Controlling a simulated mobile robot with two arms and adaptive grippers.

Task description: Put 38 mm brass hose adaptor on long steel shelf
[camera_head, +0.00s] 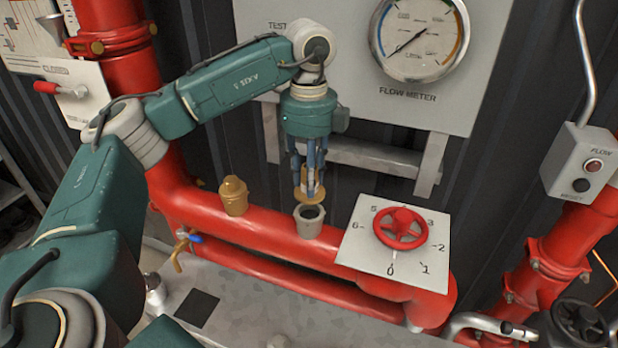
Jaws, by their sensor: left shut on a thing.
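My left gripper (309,180) points down in the middle of the view, with its blue fingers shut on a brass piece, which looks like the brass hose adaptor (309,194). The adaptor is partly hidden by the fingers. It is just above a grey open-topped outlet (310,221) on the red pipe; whether they touch I cannot tell. A long grey steel surface (265,303), perhaps the steel shelf, runs along the front below the pipes, with a black square on it. My right gripper is not in view.
A brass capped fitting (233,196) stands on the red pipe left of the outlet. A red handwheel (401,228) on a numbered plate is to the right. The flow meter (418,38) is behind.

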